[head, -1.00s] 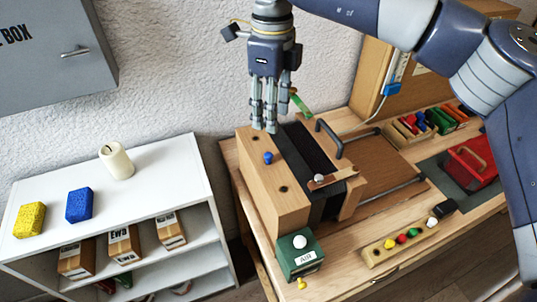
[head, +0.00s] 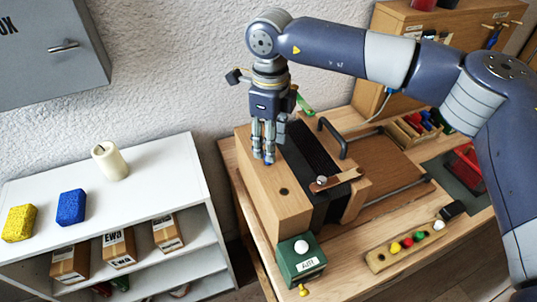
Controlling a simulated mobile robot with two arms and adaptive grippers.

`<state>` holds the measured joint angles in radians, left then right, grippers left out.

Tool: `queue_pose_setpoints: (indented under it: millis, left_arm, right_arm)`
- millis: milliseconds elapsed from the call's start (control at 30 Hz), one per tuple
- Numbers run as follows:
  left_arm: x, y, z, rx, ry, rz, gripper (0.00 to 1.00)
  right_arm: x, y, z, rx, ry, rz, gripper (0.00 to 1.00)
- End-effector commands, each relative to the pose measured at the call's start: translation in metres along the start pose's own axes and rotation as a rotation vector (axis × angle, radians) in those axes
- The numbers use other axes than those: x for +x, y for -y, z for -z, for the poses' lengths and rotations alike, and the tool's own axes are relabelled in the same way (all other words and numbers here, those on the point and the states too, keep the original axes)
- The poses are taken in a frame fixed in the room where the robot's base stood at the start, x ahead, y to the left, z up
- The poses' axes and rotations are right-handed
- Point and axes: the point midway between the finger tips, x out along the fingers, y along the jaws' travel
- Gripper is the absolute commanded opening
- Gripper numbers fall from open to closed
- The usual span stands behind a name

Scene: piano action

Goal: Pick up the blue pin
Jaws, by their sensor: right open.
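The blue pin (head: 268,162) stands in the top of a light wooden block (head: 279,215); it is mostly hidden by my right gripper's fingers. My right gripper (head: 265,154) points straight down at the pin, its fingers around or just in front of it. It is open; I cannot tell whether any finger touches the pin. My left gripper is not in view.
A dark hole shows in the block in front of the pin. A black strip and a metal handle (head: 333,138) lie to the right. A green AIR box (head: 300,262) and a rack of coloured pins (head: 405,247) are in front. A white shelf (head: 140,190) stands left.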

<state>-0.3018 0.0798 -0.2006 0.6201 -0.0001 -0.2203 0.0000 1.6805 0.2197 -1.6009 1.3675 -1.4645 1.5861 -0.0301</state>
Motion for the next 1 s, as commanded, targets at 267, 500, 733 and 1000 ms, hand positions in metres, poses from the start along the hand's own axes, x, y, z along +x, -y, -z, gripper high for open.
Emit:
queue_pose_setpoints:
  millis: [267, 500, 733, 1000]
  left_arm:
    - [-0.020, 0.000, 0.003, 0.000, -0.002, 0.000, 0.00]
    - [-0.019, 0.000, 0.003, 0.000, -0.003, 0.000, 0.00]
    - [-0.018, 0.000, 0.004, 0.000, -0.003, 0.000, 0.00]
    - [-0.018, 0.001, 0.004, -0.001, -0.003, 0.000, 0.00]
  right_arm:
    - [0.032, -0.001, -0.003, -0.001, -0.001, -0.001, 0.41]
    - [0.036, -0.001, -0.003, -0.001, 0.000, 0.000, 0.41]
    - [0.036, -0.001, -0.003, -0.001, 0.000, 0.000, 0.03]
    - [0.035, -0.001, -0.003, -0.001, 0.000, 0.000, 0.03]
